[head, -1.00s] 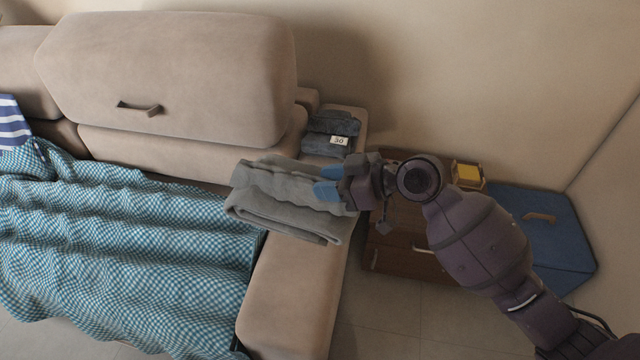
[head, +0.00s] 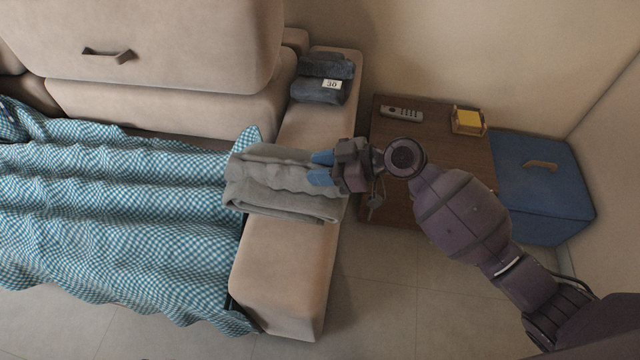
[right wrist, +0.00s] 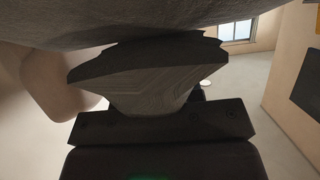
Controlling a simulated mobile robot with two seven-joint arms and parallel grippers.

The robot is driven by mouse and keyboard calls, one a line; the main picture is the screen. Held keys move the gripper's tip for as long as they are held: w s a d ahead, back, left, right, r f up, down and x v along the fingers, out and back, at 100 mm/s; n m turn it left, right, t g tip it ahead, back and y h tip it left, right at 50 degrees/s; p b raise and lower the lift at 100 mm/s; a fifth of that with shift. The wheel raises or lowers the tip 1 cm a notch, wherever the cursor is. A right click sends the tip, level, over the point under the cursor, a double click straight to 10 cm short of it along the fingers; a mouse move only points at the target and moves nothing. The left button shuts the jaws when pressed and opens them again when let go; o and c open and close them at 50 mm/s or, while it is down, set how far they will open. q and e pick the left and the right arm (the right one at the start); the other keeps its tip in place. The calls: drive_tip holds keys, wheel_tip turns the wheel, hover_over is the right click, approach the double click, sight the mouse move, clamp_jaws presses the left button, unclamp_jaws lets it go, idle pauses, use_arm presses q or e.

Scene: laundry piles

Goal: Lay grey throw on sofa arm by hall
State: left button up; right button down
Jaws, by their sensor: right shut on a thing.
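The folded grey throw (head: 282,187) is over the beige sofa arm (head: 280,270) in the head view, its left part reaching past the arm's inner edge beside the checked cloth. My right gripper (head: 322,170) is shut on the throw's right edge, its blue fingertips on the fabric. I cannot tell whether the throw touches the arm. In the right wrist view the throw (right wrist: 120,22) fills the top, close above the gripper's dark fingers. My left gripper is out of view.
A blue checked cloth (head: 110,210) covers the seat. Dark folded fabric with a "30" tag (head: 318,92) lies at the arm's back end. Right of the arm stand a wooden table (head: 385,130) with a remote (head: 402,113) and a yellow-topped holder (head: 468,121), and a blue box (head: 545,195).

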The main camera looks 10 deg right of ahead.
drive_tip(key=shift+f+b, duration=0.8)
drive_tip(key=shift+f, duration=2.45)
drive_tip(key=shift+f, duration=0.25)
drive_tip(key=c, duration=0.8)
unclamp_jaws()
drive_tip(key=shift+d+r, duration=0.2)
drive_tip(key=shift+r, duration=0.1)
drive_tip(key=p+v, duration=0.1)
drive_tip(key=v, duration=1)
drive_tip(key=shift+s+d, duration=0.15)
drive_tip(key=shift+d, duration=0.15)
